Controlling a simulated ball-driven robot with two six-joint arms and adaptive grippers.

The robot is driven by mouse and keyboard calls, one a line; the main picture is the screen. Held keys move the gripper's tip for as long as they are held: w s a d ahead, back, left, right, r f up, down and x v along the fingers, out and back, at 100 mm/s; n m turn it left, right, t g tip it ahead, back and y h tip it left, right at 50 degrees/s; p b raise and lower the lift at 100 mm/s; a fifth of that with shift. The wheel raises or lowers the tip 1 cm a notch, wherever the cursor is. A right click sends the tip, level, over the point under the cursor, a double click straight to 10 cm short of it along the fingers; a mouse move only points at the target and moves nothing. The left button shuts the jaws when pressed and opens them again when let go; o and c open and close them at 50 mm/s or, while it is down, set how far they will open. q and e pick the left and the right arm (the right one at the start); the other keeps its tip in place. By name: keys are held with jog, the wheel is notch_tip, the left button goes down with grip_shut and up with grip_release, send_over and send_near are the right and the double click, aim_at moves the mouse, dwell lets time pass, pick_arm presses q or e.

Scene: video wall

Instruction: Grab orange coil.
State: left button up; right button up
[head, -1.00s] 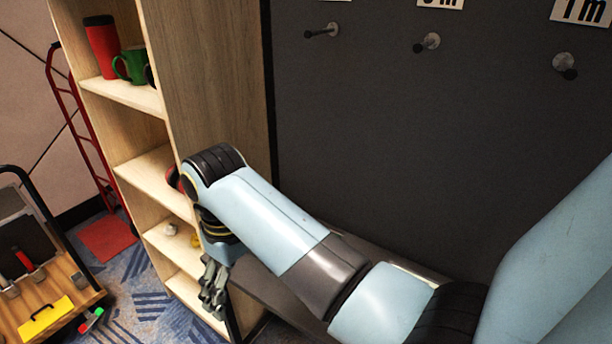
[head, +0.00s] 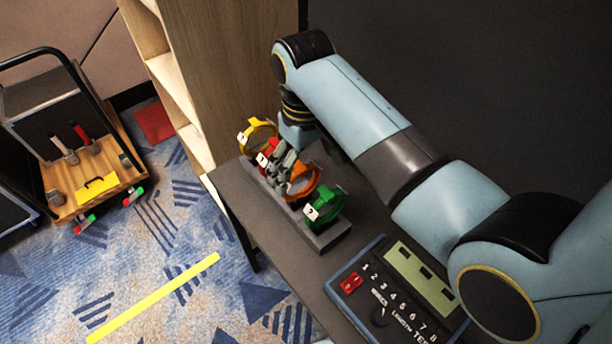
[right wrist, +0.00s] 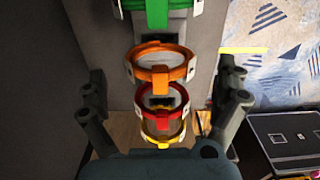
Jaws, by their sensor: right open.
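The orange coil (head: 304,181) stands in a row of coils on a grey holder (head: 328,238) on the dark table. It is between the red coil (head: 270,152) and the green coil (head: 327,205), with the yellow coil (head: 257,131) at the far end. My right gripper (head: 280,176) is over the row and hides part of the red and orange coils. In the right wrist view the orange coil (right wrist: 160,73) lies ahead between my open fingers, beyond the red coil (right wrist: 163,115). The fingers hold nothing. My left gripper is not in view.
A tester box (head: 400,290) with numbered marks and a red switch sits on the table nearer me. A wooden shelf (head: 225,60) stands behind the table's left end. A cart with tools (head: 90,185) is at the left. A yellow strip (head: 155,298) lies on the carpet.

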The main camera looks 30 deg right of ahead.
aim_at(303, 195)
jog(key=f, duration=0.7)
jog(key=shift+w, duration=0.3)
jog(key=c, duration=0.9)
